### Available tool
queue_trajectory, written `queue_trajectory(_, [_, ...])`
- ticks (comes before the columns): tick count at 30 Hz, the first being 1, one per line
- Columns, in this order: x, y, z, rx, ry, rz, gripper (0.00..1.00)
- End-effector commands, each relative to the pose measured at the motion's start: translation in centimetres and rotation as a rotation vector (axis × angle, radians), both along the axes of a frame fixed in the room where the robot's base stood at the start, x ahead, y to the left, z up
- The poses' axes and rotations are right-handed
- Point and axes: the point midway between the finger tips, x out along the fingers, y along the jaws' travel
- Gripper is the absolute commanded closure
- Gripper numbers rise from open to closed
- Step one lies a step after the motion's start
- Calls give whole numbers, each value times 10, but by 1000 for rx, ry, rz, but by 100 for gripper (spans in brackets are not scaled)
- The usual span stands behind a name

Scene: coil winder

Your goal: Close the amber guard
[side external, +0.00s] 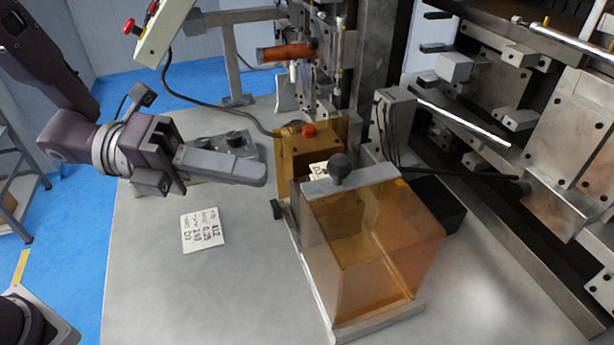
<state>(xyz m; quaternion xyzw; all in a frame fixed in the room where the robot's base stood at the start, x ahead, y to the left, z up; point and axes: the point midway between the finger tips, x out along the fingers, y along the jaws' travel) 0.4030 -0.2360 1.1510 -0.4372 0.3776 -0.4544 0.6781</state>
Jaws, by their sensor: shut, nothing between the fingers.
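The amber guard (375,245) is a see-through amber box in the middle of the side external view. A grey bar (352,181) with a dark round knob (340,167) runs along its top edge. The guard stands on a pale metal rail (318,285) on the table. My gripper (262,173) is shut and empty. It points right from the left side, held above the table to the left of the knob. In the picture a gap separates its fingertips from the guard. The gap's depth is hard to judge.
A yellowish box (297,160) with a red button (308,130) stands just behind the guard. A printed card (203,231) lies on the grey table (160,290). Machine plates and rods (540,110) fill the right. The table's front left is clear.

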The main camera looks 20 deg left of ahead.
Motion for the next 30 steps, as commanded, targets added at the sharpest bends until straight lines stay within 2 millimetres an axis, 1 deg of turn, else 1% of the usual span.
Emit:
queue_trajectory(2, [2,-10,-1,-1,-2,-5,100])
queue_trajectory(9, [17,-57,-7,1,0,-3,100])
queue_trajectory(12, [22,-73,-9,1,0,-2,100])
queue_trajectory(15, [27,-84,-10,1,0,0,100])
queue_trajectory(21, [30,-91,-11,1,1,3,100])
queue_trajectory(30, [33,-89,-11,0,1,6,100])
